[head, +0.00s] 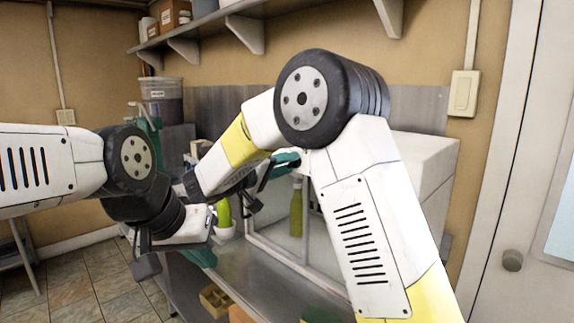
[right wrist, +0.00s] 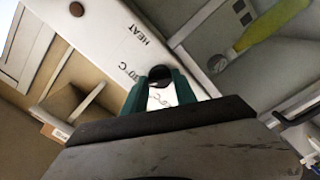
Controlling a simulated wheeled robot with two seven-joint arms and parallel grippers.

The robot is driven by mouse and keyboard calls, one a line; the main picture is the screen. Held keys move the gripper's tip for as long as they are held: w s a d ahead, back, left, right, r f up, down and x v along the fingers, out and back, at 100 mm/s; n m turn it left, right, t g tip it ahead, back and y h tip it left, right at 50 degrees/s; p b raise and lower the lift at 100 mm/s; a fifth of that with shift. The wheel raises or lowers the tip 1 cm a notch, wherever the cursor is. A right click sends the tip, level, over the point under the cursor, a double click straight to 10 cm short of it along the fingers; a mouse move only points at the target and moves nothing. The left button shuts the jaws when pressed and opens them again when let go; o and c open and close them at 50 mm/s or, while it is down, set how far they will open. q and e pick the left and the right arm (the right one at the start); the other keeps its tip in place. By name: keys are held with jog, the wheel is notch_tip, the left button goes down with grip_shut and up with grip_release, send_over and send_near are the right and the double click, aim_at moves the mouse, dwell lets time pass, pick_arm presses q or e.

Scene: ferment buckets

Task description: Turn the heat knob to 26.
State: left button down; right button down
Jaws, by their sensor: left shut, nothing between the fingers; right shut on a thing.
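In the right wrist view, the black heat knob (right wrist: 160,74) sits between the teal fingers of my right gripper (right wrist: 165,92), which is shut on it. The white panel (right wrist: 105,35) around it carries the word HEAT and a 30°C mark; the knob's pointer and other marks are hidden or too blurred to read. In the head view, my right gripper (head: 287,160) reaches the upper front of the white cabinet (head: 425,160), and the knob is hidden there. My left gripper (head: 203,258) is shut and empty, low over the counter's front edge, apart from the cabinet.
A green bottle (head: 296,210) stands behind the cabinet's clear front. A white cup (head: 226,232) is left of the cabinet, below my right arm. A wooden crate (head: 213,300) lies below the counter edge. A lidded bucket (head: 162,100) stands at the back left under the shelf (head: 215,25).

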jog(key=shift+n, duration=7.6)
jog(key=c, duration=1)
grip_release()
jog(key=v, duration=0.7)
jog(key=shift+s+a, duration=0.3)
jog(key=shift+a, duration=0.05)
